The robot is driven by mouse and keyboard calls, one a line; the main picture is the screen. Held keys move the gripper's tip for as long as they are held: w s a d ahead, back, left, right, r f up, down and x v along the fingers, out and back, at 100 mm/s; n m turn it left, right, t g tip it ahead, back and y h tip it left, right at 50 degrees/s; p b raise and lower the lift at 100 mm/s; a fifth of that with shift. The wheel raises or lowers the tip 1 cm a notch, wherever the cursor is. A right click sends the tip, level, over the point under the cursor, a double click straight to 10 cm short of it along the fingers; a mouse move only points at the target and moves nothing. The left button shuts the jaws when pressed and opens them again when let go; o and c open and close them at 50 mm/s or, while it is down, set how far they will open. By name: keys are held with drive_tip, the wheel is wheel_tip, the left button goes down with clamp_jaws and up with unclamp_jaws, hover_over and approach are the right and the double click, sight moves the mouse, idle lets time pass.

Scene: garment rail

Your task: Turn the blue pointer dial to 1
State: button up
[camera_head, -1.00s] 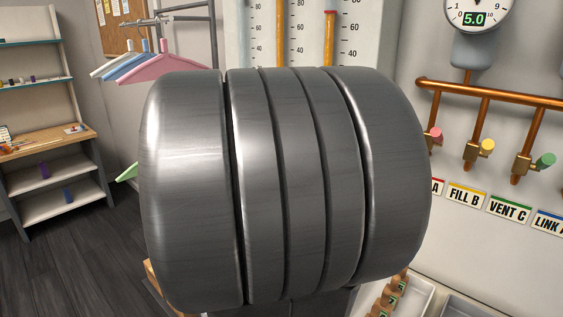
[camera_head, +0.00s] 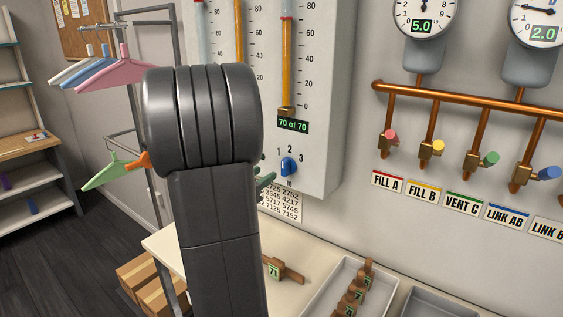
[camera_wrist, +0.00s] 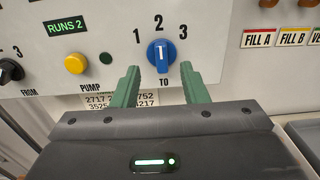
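The blue pointer dial (camera_head: 289,166) is on the lower front of the gauge panel (camera_head: 325,150), with marks 1, 2 and 3 above it and TO below. In the wrist view the blue dial (camera_wrist: 161,54) has its white pointer line upright, toward the 2. My gripper (camera_wrist: 160,67) is open, its two green fingers apart on the left and right just below the dial. I cannot tell whether they touch it. In the head view my arm hides most of the gripper; a bit of green finger shows left of the dial.
The wrist view shows a black FROM knob (camera_wrist: 10,71), a yellow PUMP button (camera_wrist: 75,63) and a RUNS 2 display (camera_wrist: 67,28) to the left. Copper pipes (camera_head: 460,96) with coloured valves are on the right. A tray (camera_head: 345,290) with wooden pieces stands below.

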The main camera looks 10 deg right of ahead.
sight(283, 162)
drive_tip(key=p+x, duration=0.2)
drive_tip(key=x, duration=0.7)
drive_tip(key=shift+w+d, duration=0.15)
clamp_jaws()
